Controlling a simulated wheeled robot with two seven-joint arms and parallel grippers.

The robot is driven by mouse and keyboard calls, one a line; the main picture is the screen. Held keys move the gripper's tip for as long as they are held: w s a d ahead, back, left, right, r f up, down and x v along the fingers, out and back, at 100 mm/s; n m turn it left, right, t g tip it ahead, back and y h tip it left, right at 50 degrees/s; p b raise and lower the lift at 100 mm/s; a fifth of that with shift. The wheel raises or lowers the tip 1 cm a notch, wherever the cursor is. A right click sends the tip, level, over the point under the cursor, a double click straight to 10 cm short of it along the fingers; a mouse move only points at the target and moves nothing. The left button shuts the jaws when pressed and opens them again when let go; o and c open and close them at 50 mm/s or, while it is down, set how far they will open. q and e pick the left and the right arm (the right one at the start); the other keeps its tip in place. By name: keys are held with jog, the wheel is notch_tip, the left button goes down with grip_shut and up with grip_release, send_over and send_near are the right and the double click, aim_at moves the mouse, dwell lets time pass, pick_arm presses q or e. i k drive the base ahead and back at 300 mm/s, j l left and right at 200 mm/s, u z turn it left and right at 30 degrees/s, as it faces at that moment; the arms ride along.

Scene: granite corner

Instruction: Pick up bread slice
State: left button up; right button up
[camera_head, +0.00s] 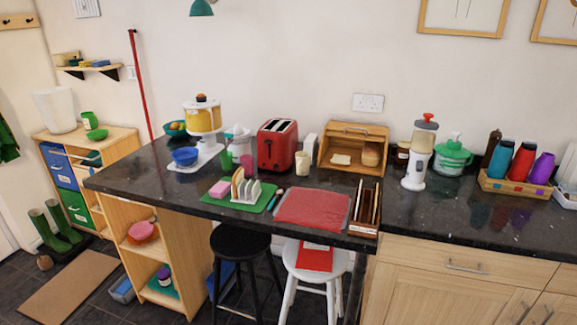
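A pale bread slice (341,159) lies flat at the open front of the wooden bread bin (353,132), with a brown loaf (371,154) to its right inside the bin. A white toast rack (247,191) stands on a green mat (216,201) on the dark counter. What looks like another bread slice (238,183) stands upright at the rack's left end, partly hidden by it. Neither of my grippers shows in the head view.
A red toaster (277,145) and a cream mug (302,162) stand left of the bin. A red board (312,209) lies in front, beside a wooden box of upright flat things (367,208). Two stools (241,241) stand below. Dark counter is clear right of the box.

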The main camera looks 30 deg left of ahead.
aim_at(239, 175)
jog(key=u, duration=1.25)
jog(key=i+l+z, duration=0.1)
jog(key=i, duration=0.5)
